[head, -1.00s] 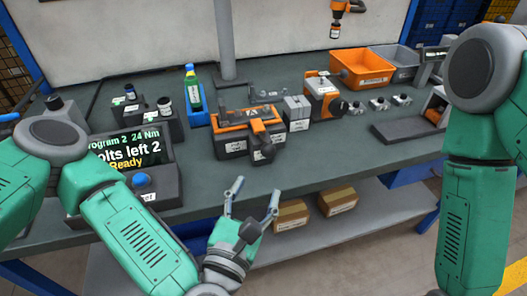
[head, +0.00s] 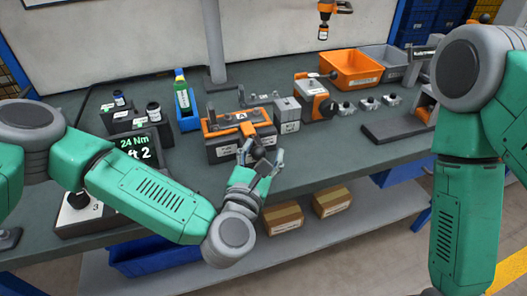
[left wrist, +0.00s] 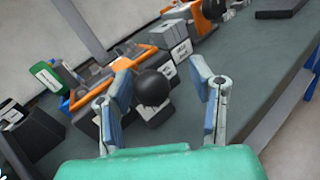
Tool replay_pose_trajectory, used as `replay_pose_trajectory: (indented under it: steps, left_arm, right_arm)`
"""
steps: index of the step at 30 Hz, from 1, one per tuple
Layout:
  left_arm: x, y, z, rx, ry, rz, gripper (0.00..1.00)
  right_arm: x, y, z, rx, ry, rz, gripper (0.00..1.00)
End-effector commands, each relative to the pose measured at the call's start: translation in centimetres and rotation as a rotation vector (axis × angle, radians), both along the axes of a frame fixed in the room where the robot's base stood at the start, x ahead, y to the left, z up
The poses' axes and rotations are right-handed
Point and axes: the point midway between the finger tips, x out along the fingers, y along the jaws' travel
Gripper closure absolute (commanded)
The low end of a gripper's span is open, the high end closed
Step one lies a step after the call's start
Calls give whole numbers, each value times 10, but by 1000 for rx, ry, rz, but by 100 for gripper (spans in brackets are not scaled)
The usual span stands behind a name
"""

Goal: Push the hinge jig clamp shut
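The hinge jig (head: 225,148) is a dark block on the bench with an orange clamp frame (head: 212,129) on top. An orange lever with a black ball knob hangs at its front right. The jig also shows in the left wrist view, where the black knob (left wrist: 153,88) appears between my finger pads. My left gripper (head: 266,157) is open at the jig's front, beside the knob. In the left wrist view, its blue-padded fingers (left wrist: 160,85) stand apart; contact with the knob cannot be told. My right gripper is out of view.
A grey labelled block (head: 287,112) and an orange-and-grey unit (head: 313,100) stand right of the jig. A green bottle in a blue holder (head: 187,107) stands to its left. My left forearm partly covers the display (head: 136,152). An orange bin (head: 350,68) is farther back.

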Motion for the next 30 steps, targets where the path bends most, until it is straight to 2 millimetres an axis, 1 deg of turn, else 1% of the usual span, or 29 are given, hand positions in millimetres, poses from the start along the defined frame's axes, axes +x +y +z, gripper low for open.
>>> replay_pose_trajectory:
  steps: [1,2,3,5,11,18,25,26,27,30]
  left_arm:
    - [0,2,0,0,0,1,55]
    - [0,2,0,-1,0,1,65]
    - [0,3,0,-1,0,1,79]
    - [0,2,0,-1,1,1,100]
    - [2,1,-1,3,0,4,100]
    - [27,8,-2,3,1,2,100]
    - [28,8,-1,4,2,2,100]
    - [28,8,-1,3,2,2,66]
    - [28,8,-1,3,2,2,52]
    - [28,8,-1,2,1,1,51]
  right_arm:
    - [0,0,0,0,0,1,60]
    - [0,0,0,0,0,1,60]
    - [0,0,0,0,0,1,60]
    - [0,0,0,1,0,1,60]
    - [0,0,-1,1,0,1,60]
    - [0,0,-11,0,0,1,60]
    - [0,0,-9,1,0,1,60]
    - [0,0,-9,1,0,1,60]
    - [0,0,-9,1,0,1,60]
    - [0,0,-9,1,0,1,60]
